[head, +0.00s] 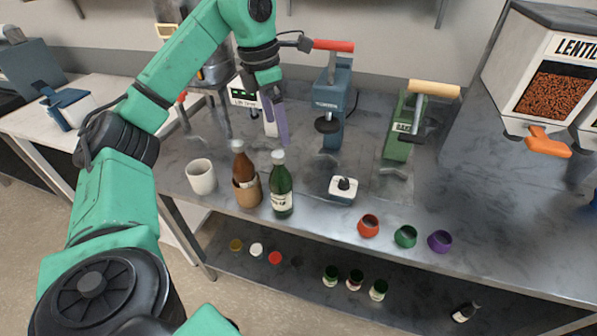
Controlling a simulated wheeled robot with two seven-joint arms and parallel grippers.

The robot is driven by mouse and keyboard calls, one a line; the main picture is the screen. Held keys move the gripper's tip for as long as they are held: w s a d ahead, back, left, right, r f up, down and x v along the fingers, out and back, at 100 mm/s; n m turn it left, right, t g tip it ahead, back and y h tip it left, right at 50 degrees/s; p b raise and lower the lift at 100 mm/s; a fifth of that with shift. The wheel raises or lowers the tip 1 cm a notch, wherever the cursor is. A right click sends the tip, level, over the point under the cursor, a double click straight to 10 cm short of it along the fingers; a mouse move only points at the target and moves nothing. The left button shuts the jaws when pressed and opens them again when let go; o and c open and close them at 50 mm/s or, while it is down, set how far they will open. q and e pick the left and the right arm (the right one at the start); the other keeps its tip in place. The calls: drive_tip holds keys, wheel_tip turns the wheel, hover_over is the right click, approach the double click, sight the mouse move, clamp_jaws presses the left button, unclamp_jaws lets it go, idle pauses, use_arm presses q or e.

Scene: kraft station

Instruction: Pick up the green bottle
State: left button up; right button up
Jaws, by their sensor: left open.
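The green bottle (281,186) stands upright on the metal table, with a pale cap and a white label. It is just right of a brown bottle (240,165) that stands in a tan holder (248,191). My left gripper (276,128) is open and empty, pointing down above and behind the green bottle, apart from it. My right gripper is not in view.
A white cup (201,176) stands left of the bottles. A small white device (343,189) is to the right, with red (368,226), green (405,237) and purple (440,241) cups. Blue (333,100) and green (405,125) lever presses stand behind. A lentil dispenser (550,80) is far right.

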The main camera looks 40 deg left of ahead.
sight(274, 157)
use_arm(q)
drive_tip(key=f+b, duration=0.1)
drive_tip(key=s+f+b, duration=0.1)
drive_tip(key=f, duration=0.1)
drive_tip(key=s+d+f+b, duration=0.1)
drive_tip(key=shift+s+f, duration=0.15)
drive_tip(key=shift+f, duration=0.05)
drive_tip(key=shift+s+f+p, duration=0.25)
drive_tip(key=shift+f+p, duration=0.15)
drive_tip(key=shift+f, duration=0.65)
drive_tip(key=f, duration=0.2)
drive_tip(key=w+f+p, duration=0.1)
drive_tip(key=w+f, duration=0.1)
drive_tip(key=f, duration=0.1)
drive_tip(key=shift+d+f, duration=0.1)
drive_tip(key=shift+f, duration=0.2)
drive_tip(key=shift+s+f, duration=0.1)
drive_tip(key=shift+f, duration=0.15)
drive_tip(key=c, duration=0.5)
clamp_jaws()
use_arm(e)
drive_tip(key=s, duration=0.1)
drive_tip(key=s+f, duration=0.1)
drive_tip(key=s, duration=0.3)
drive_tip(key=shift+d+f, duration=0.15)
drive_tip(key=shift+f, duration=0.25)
